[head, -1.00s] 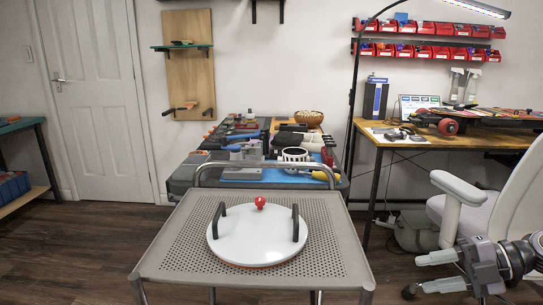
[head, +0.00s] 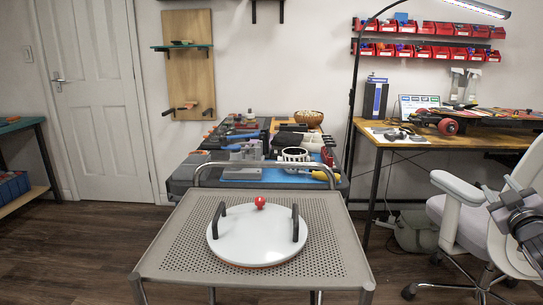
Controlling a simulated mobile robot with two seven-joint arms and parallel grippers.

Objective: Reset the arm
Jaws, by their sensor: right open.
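My right gripper (head: 498,198) is at the right edge of the head view, in front of the grey office chair. It is open and its fingers point up and left. Nothing shows between its fingers. My left gripper is not in view. A round white board (head: 240,243) with two black handles and a red knob (head: 260,202) lies flat on a perforated grey cart (head: 174,250). The right gripper is well to the right of the cart and apart from it.
The office chair (head: 449,212) stands at the right. A wooden desk (head: 388,143) with a skateboard on it is behind the chair. A cluttered workbench (head: 180,178) stands behind the cart. The floor (head: 70,265) left of the cart is clear.

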